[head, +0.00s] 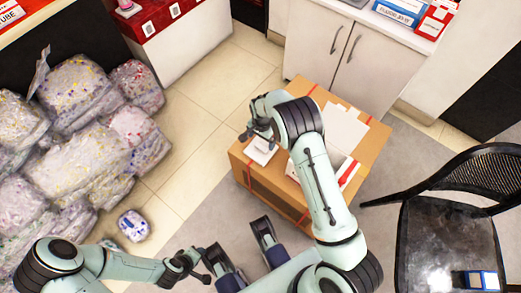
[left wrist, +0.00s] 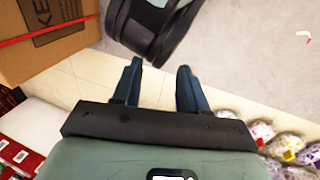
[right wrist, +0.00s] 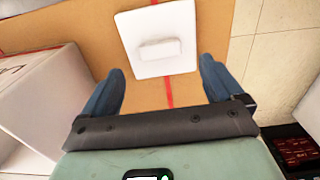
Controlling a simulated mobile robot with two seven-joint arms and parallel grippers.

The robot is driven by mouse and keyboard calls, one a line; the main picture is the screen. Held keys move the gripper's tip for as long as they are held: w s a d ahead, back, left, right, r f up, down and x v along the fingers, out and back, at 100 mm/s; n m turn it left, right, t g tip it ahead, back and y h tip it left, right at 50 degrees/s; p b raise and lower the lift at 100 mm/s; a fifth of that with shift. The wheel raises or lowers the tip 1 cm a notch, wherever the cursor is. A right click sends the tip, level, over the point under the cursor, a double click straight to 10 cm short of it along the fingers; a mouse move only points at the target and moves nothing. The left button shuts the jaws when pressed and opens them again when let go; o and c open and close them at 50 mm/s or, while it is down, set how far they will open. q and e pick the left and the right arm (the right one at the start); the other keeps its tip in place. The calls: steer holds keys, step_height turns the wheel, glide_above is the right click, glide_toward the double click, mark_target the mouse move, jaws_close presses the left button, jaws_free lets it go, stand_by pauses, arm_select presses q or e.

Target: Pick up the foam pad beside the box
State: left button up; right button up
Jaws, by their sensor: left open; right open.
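A white square foam pad (head: 262,152) lies flat on top of a large cardboard box (head: 243,160), near its left edge. In the right wrist view the pad (right wrist: 133,40) has a small raised white block on its middle. A white box (head: 345,128) with red markings stands on the cardboard to the right of the pad; its side (right wrist: 30,105) fills the left of the right wrist view. My right gripper (head: 259,135) is open over the pad, its fingers (right wrist: 163,78) apart with nothing between them. My left gripper (head: 203,264) is open and empty, low at the left (left wrist: 159,68).
Several wrapped bundles (head: 75,150) are piled at the left, with one small package (head: 134,225) loose on the floor. A black chair (head: 440,235) stands at the right. White cabinets (head: 350,60) stand behind the cardboard box. Tiled floor (head: 190,135) is clear between pile and box.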

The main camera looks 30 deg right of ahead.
mark_target(261, 147)
steer(key=shift+a+f+b, duration=0.15)
steer(key=shift+f+b, duration=0.6)
steer(key=shift+f, duration=2.05)
arm_select(q)
steer(key=shift+w+a+f+t, duration=0.2)
steer(key=shift+w+a+f, duration=0.1)
steer(key=shift+w+f, duration=0.25)
steer(key=shift+w+a+f+t, duration=0.2)
steer(key=shift+w+a+f, duration=0.1)
steer(key=shift+w, duration=0.35)
arm_select(e)
steer(key=shift+c, duration=0.3)
steer(key=c, duration=1.1)
steer(key=shift+o, duration=0.2)
steer(key=shift+r, duration=0.1)
